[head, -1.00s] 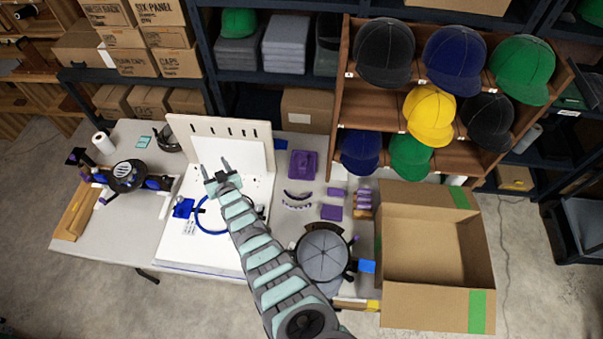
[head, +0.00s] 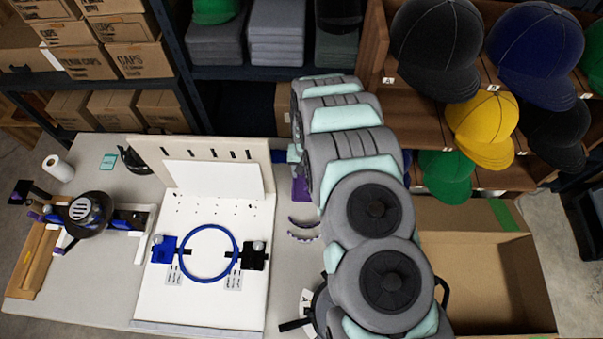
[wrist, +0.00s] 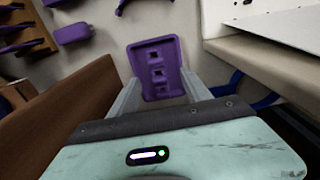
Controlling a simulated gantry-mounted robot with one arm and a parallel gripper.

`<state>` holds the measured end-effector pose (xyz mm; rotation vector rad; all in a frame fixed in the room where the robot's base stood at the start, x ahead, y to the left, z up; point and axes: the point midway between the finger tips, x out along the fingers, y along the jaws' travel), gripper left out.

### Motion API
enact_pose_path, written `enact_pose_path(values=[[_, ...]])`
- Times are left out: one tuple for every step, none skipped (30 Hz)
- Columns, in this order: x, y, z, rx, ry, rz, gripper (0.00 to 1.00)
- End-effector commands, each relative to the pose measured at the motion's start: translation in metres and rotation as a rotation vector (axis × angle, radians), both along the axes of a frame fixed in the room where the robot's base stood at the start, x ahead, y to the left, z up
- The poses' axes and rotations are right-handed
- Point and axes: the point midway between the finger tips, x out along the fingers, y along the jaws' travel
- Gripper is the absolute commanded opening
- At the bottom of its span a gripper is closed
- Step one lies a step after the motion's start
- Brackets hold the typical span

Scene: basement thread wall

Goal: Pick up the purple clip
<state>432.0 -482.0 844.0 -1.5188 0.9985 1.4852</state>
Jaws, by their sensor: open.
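In the wrist view, a flat purple tray-like piece (wrist: 155,68) with small square openings lies on the table just beyond my gripper (wrist: 159,78). My two fingers are apart, one toward each side of it, with nothing held between them. A purple block (wrist: 72,33) lies further left. Several purple pieces (wrist: 14,30) sit on a wooden holder at the left edge. I cannot tell for sure which purple piece is the clip. In the head view my arm hides my gripper and most of the purple tray-like piece (head: 299,188).
A wooden panel (wrist: 62,112) stands close left of my gripper. The white board (wrist: 275,18) is at right. In the head view, a blue hoop (head: 182,262) lies on the white board, a cap rack (head: 373,95) stands behind, and an open cardboard box (head: 505,250) is right.

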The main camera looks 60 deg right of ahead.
Motion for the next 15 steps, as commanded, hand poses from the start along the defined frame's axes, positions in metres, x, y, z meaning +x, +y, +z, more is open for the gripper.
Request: enact_pose_path(values=[[-0.005, 0.002, -0.003, 0.012, 0.008, -0.006, 0.56], [-0.006, 0.003, -0.003, 0.015, 0.011, -0.007, 0.56], [-0.008, 0.004, -0.005, 0.018, 0.013, -0.009, 0.56], [-0.008, 0.004, -0.007, 0.019, 0.013, -0.009, 0.56], [-0.008, 0.004, -0.010, 0.019, 0.013, -0.009, 0.56], [-0.008, 0.004, -0.015, 0.018, 0.013, -0.009, 0.56], [-0.008, 0.004, -0.019, 0.018, 0.013, -0.009, 0.56], [-0.008, 0.003, -0.024, 0.018, 0.012, -0.009, 0.56], [-0.007, 0.003, -0.030, 0.017, 0.011, -0.009, 0.56], [-0.007, 0.003, -0.034, 0.016, 0.011, -0.008, 0.56], [-0.007, 0.003, -0.037, 0.016, 0.011, -0.008, 0.56], [-0.007, 0.003, -0.042, 0.016, 0.011, -0.007, 0.56], [-0.007, 0.003, -0.045, 0.016, 0.011, -0.007, 0.56], [-0.007, 0.003, -0.048, 0.015, 0.011, -0.007, 0.56], [-0.007, 0.003, -0.051, 0.014, 0.010, -0.007, 0.56]])
